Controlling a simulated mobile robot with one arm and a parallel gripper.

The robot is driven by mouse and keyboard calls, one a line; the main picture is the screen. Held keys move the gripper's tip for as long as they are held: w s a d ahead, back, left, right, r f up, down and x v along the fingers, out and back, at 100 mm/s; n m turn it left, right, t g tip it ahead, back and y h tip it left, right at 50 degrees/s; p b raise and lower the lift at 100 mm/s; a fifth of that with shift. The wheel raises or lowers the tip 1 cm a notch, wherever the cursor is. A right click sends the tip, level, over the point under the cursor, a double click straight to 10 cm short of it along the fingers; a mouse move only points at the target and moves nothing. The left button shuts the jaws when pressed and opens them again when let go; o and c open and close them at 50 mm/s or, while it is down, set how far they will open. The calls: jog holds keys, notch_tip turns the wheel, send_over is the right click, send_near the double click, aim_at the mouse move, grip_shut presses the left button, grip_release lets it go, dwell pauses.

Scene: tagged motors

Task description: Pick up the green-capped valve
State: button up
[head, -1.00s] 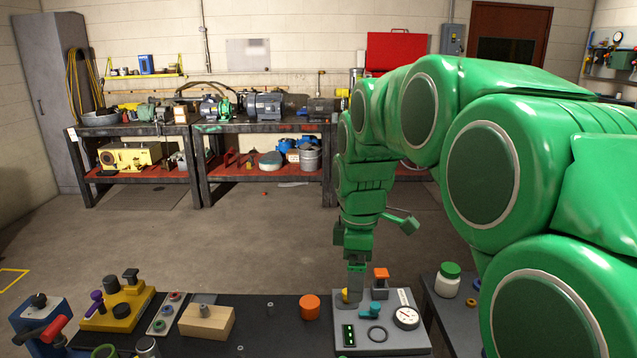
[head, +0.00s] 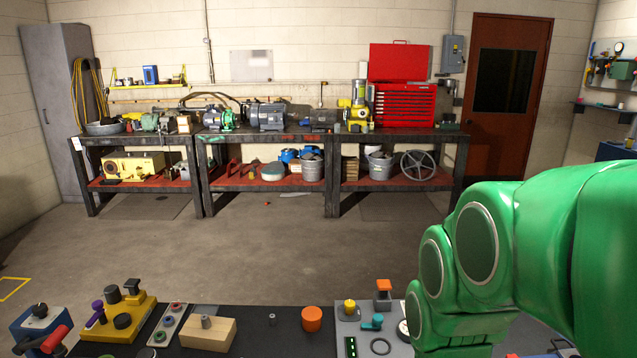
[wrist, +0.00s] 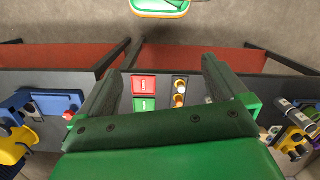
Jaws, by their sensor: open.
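I cannot pick out a green-capped valve for certain in either current view. A white jar with a green cap stood at the right in the earlier head frame. My green arm now covers most of that area. My gripper (wrist: 160,88) is open in the wrist view, its two dark fingers wide apart. Nothing is held between them. Beyond the fingers lie a red tag (wrist: 144,85), a green tag (wrist: 144,104) and small orange-and-white cylinders (wrist: 180,92) on a dark surface. My gripper is out of sight in the head view.
The near bench holds a yellow fixture (head: 128,325), a wooden block (head: 209,334), an orange cylinder (head: 312,319) and a grey panel (head: 346,328) with knobs. In the wrist view, blue and yellow parts (wrist: 25,115) lie left and more parts (wrist: 293,140) right. Open floor lies behind the near bench.

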jog(key=s+m, duration=0.1)
jog(key=s+f, duration=0.1)
jog(key=s, duration=0.1)
jog(key=s+m, duration=0.1)
jog(key=shift+s+d+f+m, duration=0.25)
jog(key=shift+s+f+m, duration=0.05)
jog(key=shift+f, duration=0.05)
jog(key=c, duration=0.8)
jog(key=w+a+f+m+g+y, duration=0.1)
jog(key=w+a+f+m+y, duration=0.25)
jog(key=w, duration=0.55)
jog(key=w+a+f+m+g+y, duration=0.1)
jog(key=w+a+f+m+y, duration=0.3)
jog(key=w, duration=0.6)
jog(key=w+d+f+m+t+y, duration=0.1)
jog(key=w+f+m, duration=0.2)
jog(key=w+f, duration=0.1)
jog(key=w+d+f+m+t+y, duration=0.1)
jog(key=w+f+m+y, duration=0.1)
jog(key=w+f+m, duration=0.2)
jog(key=w+d+f+m+t+y, duration=0.1)
jog(key=w+d+f+m, duration=0.1)
jog(key=w+f, duration=0.4)
jog(key=shift+w+d+m+t+y, duration=0.1)
jog(key=shift+w+m+t+y, duration=0.2)
jog(key=shift+m, duration=0.45)
jog(key=shift+x, duration=3.85)
